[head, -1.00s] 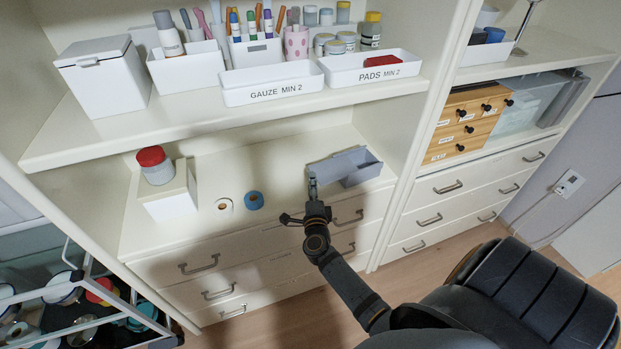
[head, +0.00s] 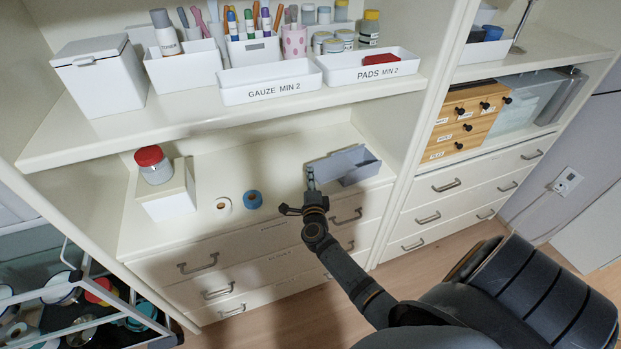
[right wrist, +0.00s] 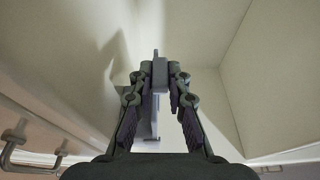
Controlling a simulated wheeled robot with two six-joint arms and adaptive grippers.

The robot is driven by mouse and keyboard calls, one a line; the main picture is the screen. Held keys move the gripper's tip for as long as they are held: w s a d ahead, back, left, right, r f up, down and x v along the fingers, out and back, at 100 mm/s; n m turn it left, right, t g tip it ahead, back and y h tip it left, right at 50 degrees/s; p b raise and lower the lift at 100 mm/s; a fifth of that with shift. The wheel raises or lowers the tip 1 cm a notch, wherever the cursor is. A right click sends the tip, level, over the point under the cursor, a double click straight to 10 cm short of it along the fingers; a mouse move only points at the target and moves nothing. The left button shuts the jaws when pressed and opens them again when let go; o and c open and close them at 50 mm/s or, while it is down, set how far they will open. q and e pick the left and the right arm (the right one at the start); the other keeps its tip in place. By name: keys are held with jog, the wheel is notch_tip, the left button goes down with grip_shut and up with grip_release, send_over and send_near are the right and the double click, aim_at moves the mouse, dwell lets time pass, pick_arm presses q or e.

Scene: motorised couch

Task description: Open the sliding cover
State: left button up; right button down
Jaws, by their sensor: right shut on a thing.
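A small grey-blue box (head: 356,164) with its cover stands on the lower shelf, near the right side wall. My right gripper (head: 311,181) is at the box's left end in the head view. In the right wrist view, my right gripper's fingers (right wrist: 160,76) are shut on a narrow grey piece of the box (right wrist: 155,112). The fingers hide part of that end, and I cannot tell how far the cover is slid. My left gripper is not in view.
A blue tape roll (head: 253,199) and a white roll (head: 223,203) lie left of the box. A red-lidded jar (head: 153,165) stands on a white box (head: 172,203) further left. The upper shelf edge (head: 230,125) overhangs behind; drawer handles (head: 345,217) are below.

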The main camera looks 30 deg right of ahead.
jog(key=shift+w+a, duration=0.1)
jog(key=shift+a, duration=0.7)
jog(key=c, duration=1.3)
grip_release()
jog(key=v, duration=1.2)
jog(key=shift+d+f, duration=0.1)
